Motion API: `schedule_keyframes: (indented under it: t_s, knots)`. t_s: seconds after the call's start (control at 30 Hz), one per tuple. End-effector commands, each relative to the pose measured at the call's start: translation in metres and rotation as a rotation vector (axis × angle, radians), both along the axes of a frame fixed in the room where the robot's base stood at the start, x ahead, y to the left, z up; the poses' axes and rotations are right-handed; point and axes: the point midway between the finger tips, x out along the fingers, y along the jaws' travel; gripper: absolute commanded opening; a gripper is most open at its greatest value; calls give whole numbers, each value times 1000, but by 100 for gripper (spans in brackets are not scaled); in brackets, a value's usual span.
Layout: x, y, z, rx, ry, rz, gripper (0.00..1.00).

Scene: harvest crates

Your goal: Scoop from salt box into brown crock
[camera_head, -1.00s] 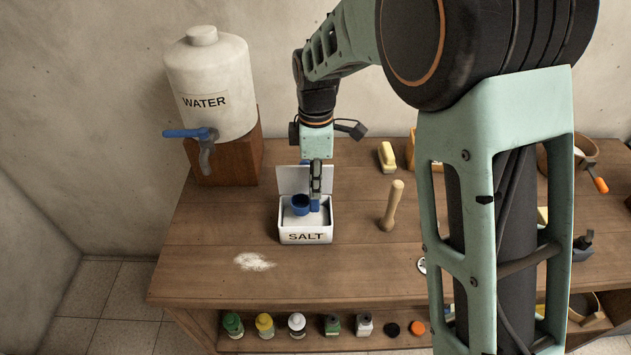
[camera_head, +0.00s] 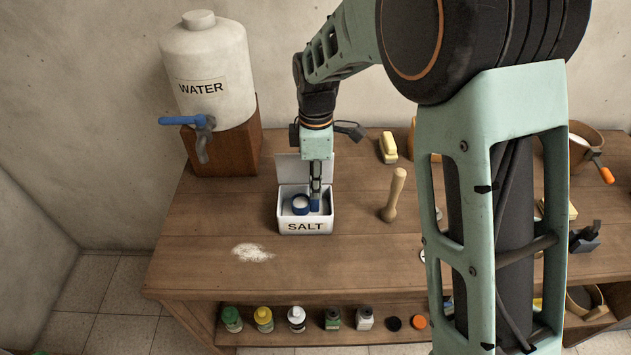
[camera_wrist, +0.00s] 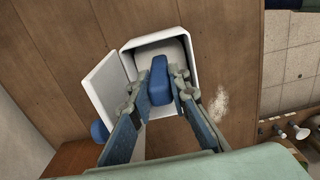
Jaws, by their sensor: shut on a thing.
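The white salt box (camera_head: 305,228), labelled SALT, stands on the table with its lid (camera_head: 291,168) open at the back. My gripper (camera_head: 315,199) points down into the box and is shut on the scoop's blue handle. In the wrist view, my gripper (camera_wrist: 160,95) holds the blue handle (camera_wrist: 160,72) between its fingers, over the box (camera_wrist: 123,52); the scoop's bowl is hidden there. A brown vessel (camera_head: 592,139) at the back right is partly hidden by my arm; I cannot tell whether it is the crock.
A water jar (camera_head: 207,75) with a blue-handled tap stands on a wooden block at the back left. A wooden pestle (camera_head: 394,195) stands right of the box. Spilled salt (camera_head: 252,252) lies front left. Bottles (camera_head: 264,318) line the lower shelf. My arm blocks much of the right.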

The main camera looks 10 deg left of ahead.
Motion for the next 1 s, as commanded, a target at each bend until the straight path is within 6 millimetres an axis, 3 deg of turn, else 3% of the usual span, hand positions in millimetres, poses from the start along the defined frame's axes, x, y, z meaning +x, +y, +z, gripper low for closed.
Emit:
schedule_keyframes:
  t_s: [1.0]
  knots:
    - [1,0,75,0,-2,1,0]
